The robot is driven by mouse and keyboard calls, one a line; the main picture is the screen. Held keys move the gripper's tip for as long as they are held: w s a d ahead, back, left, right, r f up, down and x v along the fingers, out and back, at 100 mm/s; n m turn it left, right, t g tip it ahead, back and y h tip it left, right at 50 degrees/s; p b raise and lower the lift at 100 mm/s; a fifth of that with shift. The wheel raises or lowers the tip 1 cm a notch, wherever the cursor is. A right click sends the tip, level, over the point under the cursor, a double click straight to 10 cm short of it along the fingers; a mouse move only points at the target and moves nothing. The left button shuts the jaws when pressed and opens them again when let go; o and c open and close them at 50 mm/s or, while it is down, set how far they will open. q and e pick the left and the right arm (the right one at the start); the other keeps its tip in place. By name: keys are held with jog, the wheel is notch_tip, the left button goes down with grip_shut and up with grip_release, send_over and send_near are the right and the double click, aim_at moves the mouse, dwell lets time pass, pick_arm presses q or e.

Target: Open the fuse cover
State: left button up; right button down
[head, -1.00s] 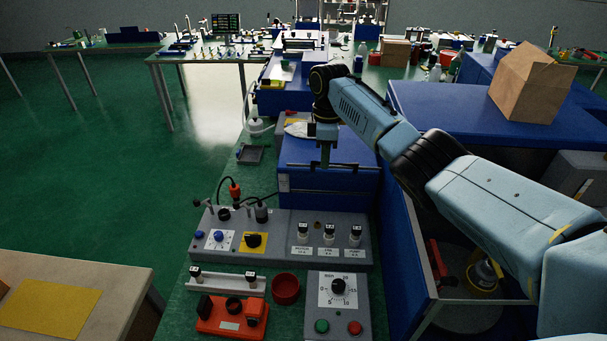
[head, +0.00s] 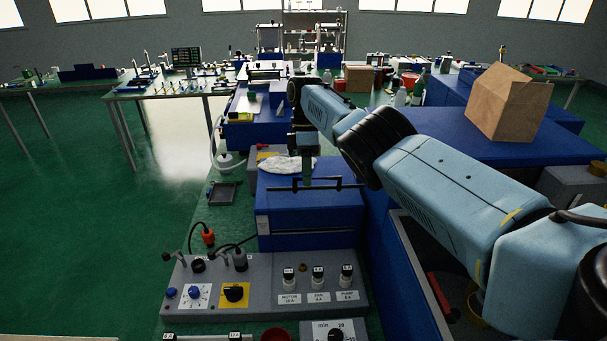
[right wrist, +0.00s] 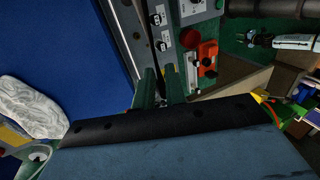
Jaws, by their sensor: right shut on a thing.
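Fuses marked MOTOR, FAN and PUMP (head: 317,278) stand on the grey sloped panel (head: 260,316) at the bench front. Behind the panel is a blue box (head: 310,225) with a thin black bar (head: 339,184) across its upper front. I cannot tell for sure which part is the fuse cover. My right gripper (head: 307,183) reaches down to this bar and is shut on it, near its middle. In the right wrist view, the green fingers (right wrist: 162,88) stand on both sides of the dark bar (right wrist: 152,35). My left gripper is not in view.
A white cloth (head: 288,164) lies behind the bar, and a dark tray (head: 222,193) lies left of the box. A red plug (head: 208,236) with a cable stands at the panel's back. A paper bag (head: 508,102) stands on the blue surface at right.

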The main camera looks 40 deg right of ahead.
jog(key=shift+s+f, duration=0.15)
jog(key=shift+f, duration=0.4)
jog(key=c, duration=1.8)
grip_release()
jog(key=shift+c, duration=0.2)
jog(key=o, duration=0.4)
jog(key=shift+w+d+f, duration=0.1)
jog(key=shift+w+d, duration=0.15)
jog(key=shift+w, duration=0.1)
jog(key=shift+s+a+r, duration=0.15)
jog(key=shift+r, duration=0.15)
jog(key=shift+r+p, duration=3.65)
jog(key=shift+r, duration=1.25)
